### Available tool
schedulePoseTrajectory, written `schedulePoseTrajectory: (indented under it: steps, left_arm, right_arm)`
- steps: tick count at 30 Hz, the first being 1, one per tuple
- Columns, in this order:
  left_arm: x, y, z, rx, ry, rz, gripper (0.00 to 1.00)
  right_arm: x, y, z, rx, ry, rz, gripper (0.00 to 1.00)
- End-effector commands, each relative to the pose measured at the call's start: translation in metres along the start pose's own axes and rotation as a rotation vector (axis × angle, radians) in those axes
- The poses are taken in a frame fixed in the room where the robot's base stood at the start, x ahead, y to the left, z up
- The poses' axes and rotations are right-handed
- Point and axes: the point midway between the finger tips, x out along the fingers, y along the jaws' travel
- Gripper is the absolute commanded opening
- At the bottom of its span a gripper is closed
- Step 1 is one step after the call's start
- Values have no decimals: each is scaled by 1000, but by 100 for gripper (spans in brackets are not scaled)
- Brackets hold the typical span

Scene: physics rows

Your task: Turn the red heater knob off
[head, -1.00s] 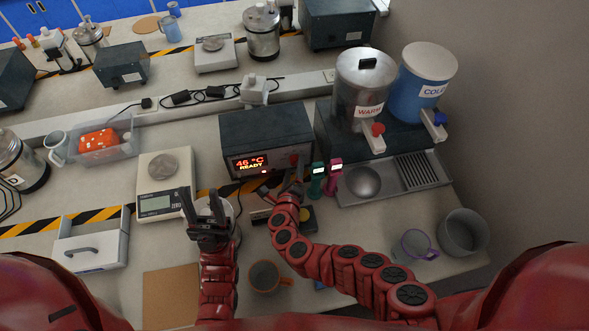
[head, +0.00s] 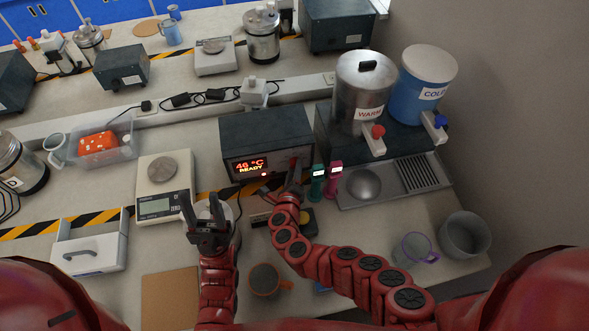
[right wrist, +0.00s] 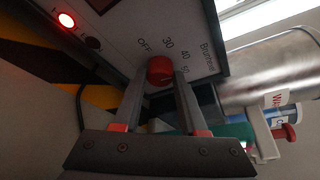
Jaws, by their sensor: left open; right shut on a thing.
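The heater (head: 266,140) is a dark box whose display reads 46 °C READY. Its red knob (right wrist: 160,70) sits on the front panel, with OFF, 30, 40 and 50 marked around it. My right gripper (right wrist: 163,82) is shut on the red knob, one finger on each side. A small lamp (right wrist: 67,20) glows red on the panel. The knob's pointer cannot be made out. In the head view my right gripper (head: 293,182) is at the heater's lower right front. My left gripper (head: 207,212) is open and empty, in front of the heater to the left.
A scale (head: 165,188) stands left of the heater. The warm dispenser (head: 362,90) and a teal and a pink object (head: 317,183) stand to its right. An orange-rimmed mug (head: 265,279) and a purple-rimmed mug (head: 414,249) stand nearer the front.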

Motion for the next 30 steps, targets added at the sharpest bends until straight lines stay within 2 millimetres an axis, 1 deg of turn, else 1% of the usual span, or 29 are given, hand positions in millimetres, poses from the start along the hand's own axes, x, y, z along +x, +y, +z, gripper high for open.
schedulePoseTrajectory:
  steps: [3, 6, 10, 15, 22, 23, 24, 27, 30]
  left_arm:
    - [-6, 0, 1, 0, 0, 0, 50]
    - [-8, 0, 1, 0, 0, 0, 50]
    - [-10, 0, 2, 0, 0, 0, 50]
    - [-10, 0, 2, 0, 0, 0, 50]
    - [-10, 0, 2, 0, 0, 0, 50]
    - [-10, 0, 2, 0, 0, 0, 50]
    - [-10, 0, 2, 0, 0, 0, 50]
    - [-10, 0, 2, 0, 0, 0, 50]
    - [-10, 0, 2, 0, 0, 0, 50]
  right_arm:
    - [0, 4, -1, -91, -1, -39, 0]
    - [0, 4, -2, -197, 0, -87, 0]
    - [0, 4, -2, -289, 0, -127, 0]
    - [0, 4, -1, -330, -3, -141, 0]
    - [0, 4, -1, -330, -4, -140, 0]
    - [0, 4, -1, -330, -4, -140, 47]
    - [0, 4, -1, -329, -4, -140, 54]
    - [0, 4, -1, -329, -4, -141, 72]
    - [0, 4, -1, -329, -4, -141, 72]
